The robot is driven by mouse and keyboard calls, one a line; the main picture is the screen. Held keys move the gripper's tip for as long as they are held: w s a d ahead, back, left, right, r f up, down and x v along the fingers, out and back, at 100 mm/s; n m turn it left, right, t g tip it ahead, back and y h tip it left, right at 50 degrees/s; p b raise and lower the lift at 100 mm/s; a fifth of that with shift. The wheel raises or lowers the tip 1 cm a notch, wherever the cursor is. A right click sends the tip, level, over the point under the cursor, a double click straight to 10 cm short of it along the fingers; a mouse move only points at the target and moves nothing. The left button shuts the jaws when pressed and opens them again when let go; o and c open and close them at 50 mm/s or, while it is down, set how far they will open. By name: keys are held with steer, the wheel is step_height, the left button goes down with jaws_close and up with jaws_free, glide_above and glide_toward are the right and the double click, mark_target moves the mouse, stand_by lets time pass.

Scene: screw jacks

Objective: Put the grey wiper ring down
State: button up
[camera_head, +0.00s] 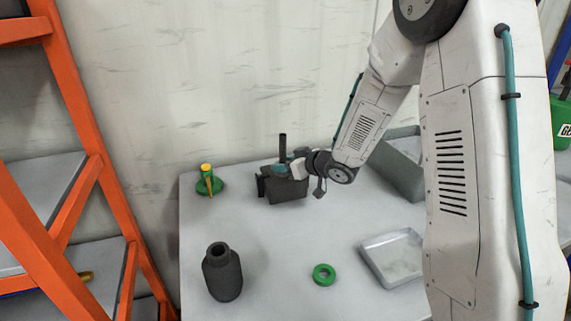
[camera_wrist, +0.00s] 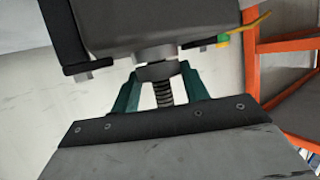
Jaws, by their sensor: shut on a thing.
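My gripper (camera_head: 287,168) is at the dark fixture block (camera_head: 286,190) near the back of the table. In the wrist view its teal fingers (camera_wrist: 157,73) are shut on the grey wiper ring (camera_wrist: 153,72). A dark threaded screw (camera_wrist: 164,95) shows between the fingers, and the ring appears to be around it. The ring is close to a light grey collar (camera_wrist: 152,53) on the block; I cannot tell whether they touch. In the head view the dark rod (camera_head: 282,147) stands upright by my gripper. The ring cannot be made out there.
A black bottle-shaped body (camera_head: 222,274) stands at the table's front left. A green ring (camera_head: 323,274) lies front centre, beside a shallow grey tray (camera_head: 384,275). A green and yellow part (camera_head: 209,184) stands back left. A grey bin (camera_head: 404,178) is back right. The table middle is clear.

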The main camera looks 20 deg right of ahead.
steer(key=shift+f, duration=0.15)
steer(key=o, duration=1)
